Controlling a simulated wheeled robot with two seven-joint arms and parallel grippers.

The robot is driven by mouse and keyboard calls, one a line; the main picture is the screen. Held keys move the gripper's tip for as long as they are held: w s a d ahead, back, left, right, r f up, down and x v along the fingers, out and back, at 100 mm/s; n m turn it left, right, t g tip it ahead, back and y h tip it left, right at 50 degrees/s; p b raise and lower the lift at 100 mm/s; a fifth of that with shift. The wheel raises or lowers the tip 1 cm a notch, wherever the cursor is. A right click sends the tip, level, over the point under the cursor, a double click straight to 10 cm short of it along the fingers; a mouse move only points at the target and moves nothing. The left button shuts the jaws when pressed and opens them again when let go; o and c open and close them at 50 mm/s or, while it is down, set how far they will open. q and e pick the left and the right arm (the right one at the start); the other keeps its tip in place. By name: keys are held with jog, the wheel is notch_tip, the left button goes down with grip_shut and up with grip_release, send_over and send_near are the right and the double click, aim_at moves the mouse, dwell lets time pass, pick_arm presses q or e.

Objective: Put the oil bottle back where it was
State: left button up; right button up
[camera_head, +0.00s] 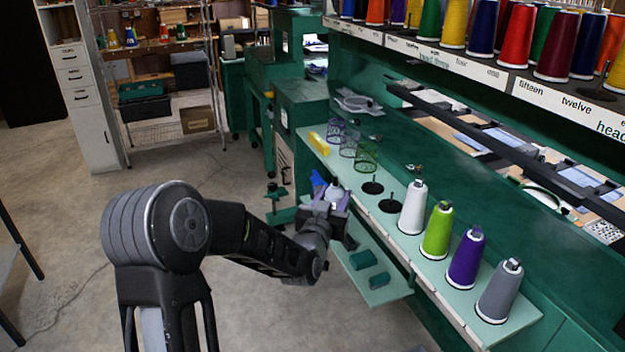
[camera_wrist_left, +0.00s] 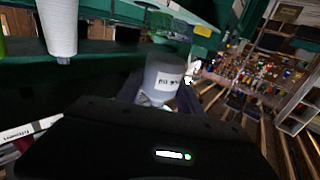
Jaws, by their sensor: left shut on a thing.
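My left gripper (camera_head: 333,203) is shut on the oil bottle, at the left edge of the pale green ledge (camera_head: 401,248) in the head view. The oil bottle (camera_wrist_left: 163,76) shows in the left wrist view as a grey body with a white label, between the two dark fingers. In the head view the gripper hides most of it; a pale part (camera_head: 334,191) shows between the fingers. I cannot tell whether the bottle touches the ledge. My right gripper is not in view.
White (camera_head: 413,208), green (camera_head: 437,231), purple (camera_head: 465,258) and grey (camera_head: 499,291) thread cones stand along the ledge. Two bare black spindles (camera_head: 373,186) and mesh cylinders (camera_head: 366,156) stand farther back. A lower shelf (camera_head: 384,292) holds two green cylinders. Open floor lies left.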

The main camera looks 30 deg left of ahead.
pick_arm(q)
jog(key=s+d+f+m+h, duration=0.1)
jog(key=d+f, duration=0.3)
jog(key=d, duration=0.5)
jog(key=s+d+f+m+h, duration=0.2)
jog(key=d+f, duration=0.3)
jog(key=d, duration=0.4)
jog(key=shift+s+d+f+t+h, duration=0.2)
jog(key=shift+s+t+h, duration=0.15)
jog(key=shift+h, duration=0.45)
